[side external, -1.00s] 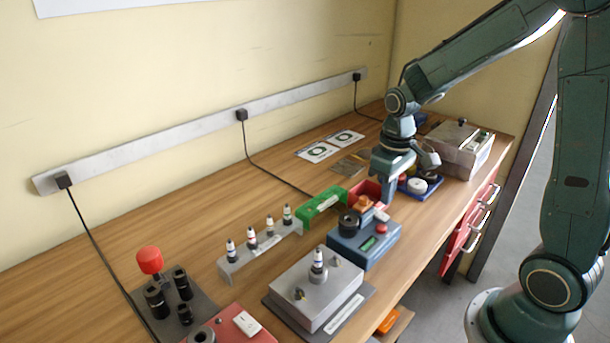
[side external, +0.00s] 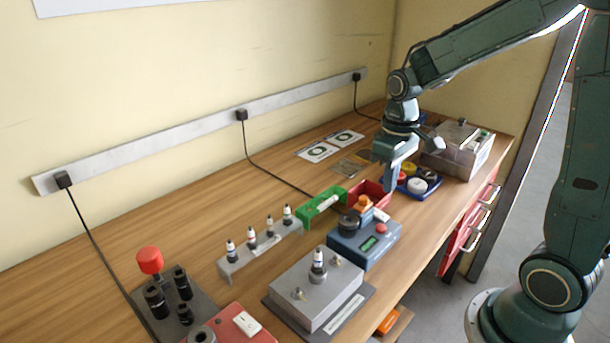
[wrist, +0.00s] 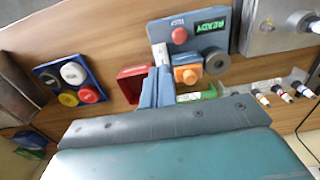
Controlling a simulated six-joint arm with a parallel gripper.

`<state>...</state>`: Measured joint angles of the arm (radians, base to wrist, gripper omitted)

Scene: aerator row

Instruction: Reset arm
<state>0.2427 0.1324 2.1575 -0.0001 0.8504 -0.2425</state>
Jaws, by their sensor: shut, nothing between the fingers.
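My gripper (side external: 389,188) is shut and empty. It hangs fingers down above the red bin (side external: 372,192), near the blue tester. In the wrist view its closed fingers (wrist: 157,72) are in front of the red bin (wrist: 130,88) and beside the tester's orange part (wrist: 187,74). The blue-grey tester (side external: 352,250) has a green display, which reads READY in the wrist view (wrist: 209,27), and a red button (side external: 381,229). Several black-and-white aerators (side external: 252,238) stand in a row on a grey rail (side external: 232,268). Another aerator (side external: 318,258) stands on the metal block (side external: 322,296).
A blue tray (side external: 428,193) with round caps and a grey metal box (side external: 462,152) stand behind my gripper. A green holder (side external: 316,208) is left of the red bin. Black sockets and a red knob (side external: 150,261) are front left. The left-rear tabletop is clear.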

